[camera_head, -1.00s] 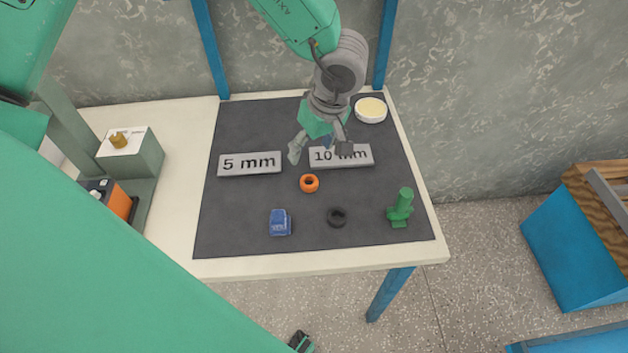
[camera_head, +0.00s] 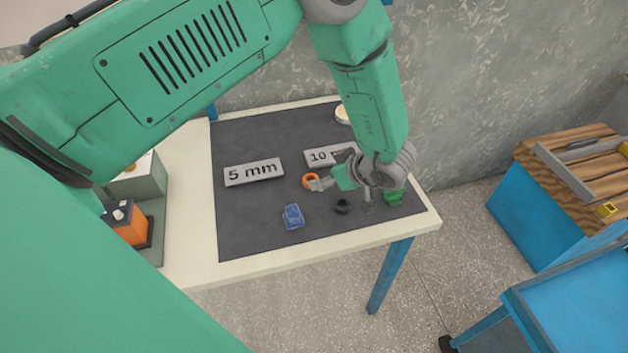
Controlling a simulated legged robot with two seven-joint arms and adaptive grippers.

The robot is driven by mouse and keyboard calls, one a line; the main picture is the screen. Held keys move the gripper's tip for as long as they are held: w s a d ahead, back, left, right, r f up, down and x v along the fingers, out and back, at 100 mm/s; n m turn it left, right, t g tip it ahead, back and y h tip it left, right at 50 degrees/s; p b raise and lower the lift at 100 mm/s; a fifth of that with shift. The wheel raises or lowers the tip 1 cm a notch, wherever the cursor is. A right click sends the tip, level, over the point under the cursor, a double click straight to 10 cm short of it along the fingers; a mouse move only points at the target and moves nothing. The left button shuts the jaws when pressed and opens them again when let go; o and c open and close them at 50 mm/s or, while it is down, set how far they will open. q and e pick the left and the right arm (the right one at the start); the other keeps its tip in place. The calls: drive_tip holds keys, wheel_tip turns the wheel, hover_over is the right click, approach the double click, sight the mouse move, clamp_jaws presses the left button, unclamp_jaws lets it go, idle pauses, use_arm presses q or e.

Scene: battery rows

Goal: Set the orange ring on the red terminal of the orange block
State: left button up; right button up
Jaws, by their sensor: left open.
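The orange ring (camera_head: 309,181) lies on the dark mat, below the gap between the two label plates. My left gripper (camera_head: 343,197) is open above the mat, just right of the ring. One fingertip shows beside or over the ring's right edge; I cannot tell whether they touch. The other finger is farther right, near the green part. The orange block (camera_head: 127,231) stands at the left end of the table, with a dark top and small light terminals (camera_head: 118,214). I cannot make out a red terminal. My right gripper is not in view.
On the mat (camera_head: 255,225) are a black ring (camera_head: 343,207), a blue part (camera_head: 293,217), a green part (camera_head: 394,197), and the 5 mm (camera_head: 254,172) and 10 mm (camera_head: 322,157) plates. A grey-green box (camera_head: 143,181) stands behind the orange block. A wooden-topped blue cabinet (camera_head: 545,200) is at right.

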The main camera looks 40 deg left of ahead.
sight(308, 181)
use_arm(q)
drive_tip(key=x, duration=0.5)
drive_tip(key=shift+s+a+f+p, duration=0.1)
drive_tip(key=shift+f+p, duration=0.15)
drive_tip(key=shift+p, duration=0.1)
drive_tip(key=shift+f, duration=0.3)
drive_tip(key=c, duration=0.5)
drive_tip(key=shift+a, duration=0.25)
drive_tip(key=c, duration=0.4)
drive_tip(key=shift+c, duration=0.2)
drive_tip(key=shift+r, duration=0.1)
